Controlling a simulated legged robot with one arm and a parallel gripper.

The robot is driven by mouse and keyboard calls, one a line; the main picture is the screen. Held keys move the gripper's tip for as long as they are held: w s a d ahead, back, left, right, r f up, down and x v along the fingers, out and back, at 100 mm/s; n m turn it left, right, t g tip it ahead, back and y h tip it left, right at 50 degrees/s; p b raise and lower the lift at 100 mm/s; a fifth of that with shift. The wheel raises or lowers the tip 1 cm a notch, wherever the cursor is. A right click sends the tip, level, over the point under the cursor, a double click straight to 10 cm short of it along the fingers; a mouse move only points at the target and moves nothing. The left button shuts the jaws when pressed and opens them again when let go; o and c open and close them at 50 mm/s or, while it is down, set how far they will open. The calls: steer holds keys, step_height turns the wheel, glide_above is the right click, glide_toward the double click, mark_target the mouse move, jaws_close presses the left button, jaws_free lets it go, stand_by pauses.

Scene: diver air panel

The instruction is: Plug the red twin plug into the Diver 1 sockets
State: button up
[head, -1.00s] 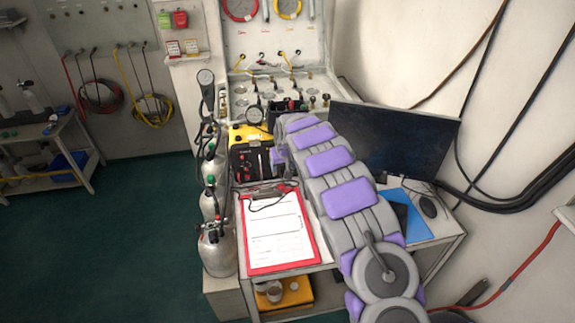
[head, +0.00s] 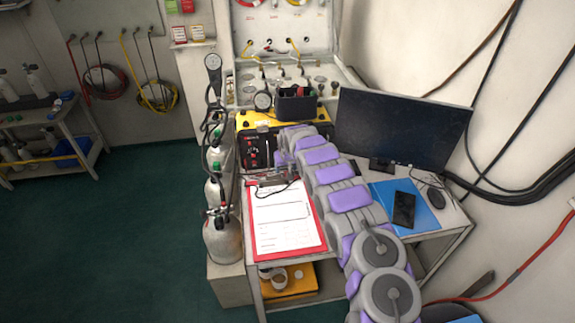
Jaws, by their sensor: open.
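A yellow-topped unit with a dark front (head: 258,150) stands on the bench, left of my arm. Small red spots show on its front, too small to tell sockets from knobs. A thin dark lead (head: 275,194) lies across the top of the red clipboard (head: 318,240). The lead's ends are too small to tell, and I cannot clearly pick out the red twin plug. My arm reaches over the bench's right half. My gripper (head: 277,172) is open, low in front of the unit near the clipboard's top edge. Its fingers are small and partly hidden by my arm.
Gas cylinders (head: 222,238) with a gauge stand left of the bench. A monitor (head: 400,125) stands at right, with a phone (head: 404,209) on a blue folder (head: 422,222). A black open box (head: 296,105) sits on the unit. The floor (head: 110,240) at left is clear.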

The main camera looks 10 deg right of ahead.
mark_target(287, 171)
steer(key=shift+w+f, duration=0.15)
steer(key=shift+f, duration=0.35)
steer(key=shift+w+d+f, duration=0.2)
steer(key=shift+d+f, duration=0.1)
steer(key=shift+f, duration=0.15)
steer(key=shift+w+d+f, duration=0.2)
steer(key=shift+d+f, duration=0.1)
steer(key=shift+f, duration=0.15)
steer(key=shift+a, duration=0.4)
steer(key=shift+c, duration=0.6)
steer(key=shift+d, duration=0.25)
steer(key=c, duration=0.6)
steer(key=o, duration=0.4)
steer(key=shift+a, duration=0.1)
steer(key=c, duration=0.6)
steer(key=o, duration=1.1)
steer(key=shift+o, duration=0.2)
